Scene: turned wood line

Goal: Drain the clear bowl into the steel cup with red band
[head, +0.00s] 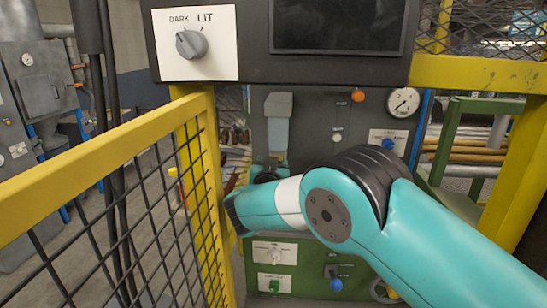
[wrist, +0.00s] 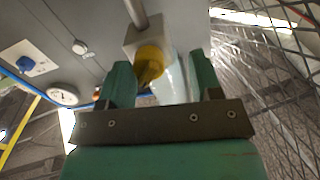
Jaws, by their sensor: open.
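The clear bowl (head: 276,136) hangs below a grey head (head: 278,104) on the dark panel in the head view. A pale, see-through body, likely the same bowl (wrist: 170,86), shows between my fingers in the wrist view. My gripper (wrist: 162,76) is open there, one finger on each side of a yellow rounded part (wrist: 150,62) under a grey block (wrist: 148,41). I cannot tell whether the fingers touch anything. I cannot make out the steel cup with red band in either view.
A yellow-framed mesh fence (head: 100,155) stands at the left, close to my arm. The panel carries a gauge (head: 403,101), a blue knob (head: 388,144) and a DARK/LIT switch (head: 191,43) above. In the wrist view, mesh (wrist: 270,90) runs along the right.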

